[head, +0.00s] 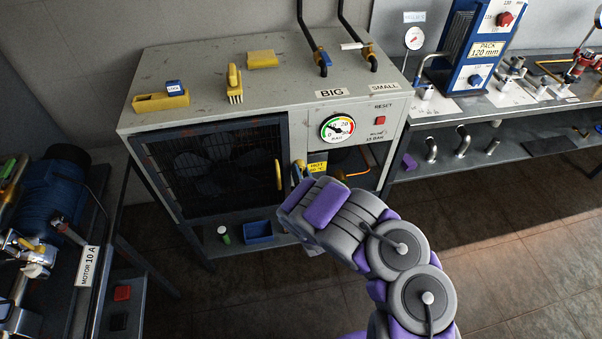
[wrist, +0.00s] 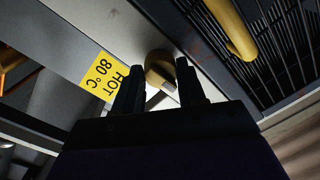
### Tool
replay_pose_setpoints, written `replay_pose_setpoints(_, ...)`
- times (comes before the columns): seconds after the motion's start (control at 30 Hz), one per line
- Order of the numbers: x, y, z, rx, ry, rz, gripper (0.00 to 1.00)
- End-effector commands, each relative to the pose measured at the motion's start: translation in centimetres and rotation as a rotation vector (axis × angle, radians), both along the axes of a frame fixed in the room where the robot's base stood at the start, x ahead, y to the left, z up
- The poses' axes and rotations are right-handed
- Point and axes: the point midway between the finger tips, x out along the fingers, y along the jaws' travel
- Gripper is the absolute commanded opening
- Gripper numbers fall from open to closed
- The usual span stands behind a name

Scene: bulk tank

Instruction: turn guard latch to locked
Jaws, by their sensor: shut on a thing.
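The guard latch (wrist: 160,66) is a brass-yellow knob on the pale frame strip beside the guard door in the wrist view. In the head view a small yellow part of the latch (head: 299,165) shows just above my gripper (head: 297,182). In the wrist view my gripper (wrist: 161,88) has its dark fingers on either side of the latch, shut on it. The fingers hide the lower part of the latch. The guard door (head: 215,168) is a dark mesh panel with a fan behind it. It looks closed against the cabinet.
A yellow door handle (head: 278,174) stands out left of the latch. A yellow HOT 80 °C label (wrist: 104,76) is beside it. The cabinet (head: 250,75) carries a pressure gauge (head: 337,128) and a red reset button (head: 381,120). A blue bin (head: 258,231) sits on the lower shelf.

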Motion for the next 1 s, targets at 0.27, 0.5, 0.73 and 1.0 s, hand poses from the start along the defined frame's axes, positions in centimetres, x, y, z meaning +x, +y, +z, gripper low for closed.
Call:
replay_pose_setpoints(0.27,0.01,-0.21,0.02,-0.164,-0.044,-0.004,0.09)
replay_pose_setpoints(0.5,-0.01,-0.19,-0.02,-0.378,-0.105,-0.002,0.09)
replay_pose_setpoints(0.73,0.04,-0.14,0.1,-0.587,-0.169,-0.003,0.09)
replay_pose_setpoints(1.0,0.03,-0.04,0.21,-0.832,-0.242,-0.001,0.09)
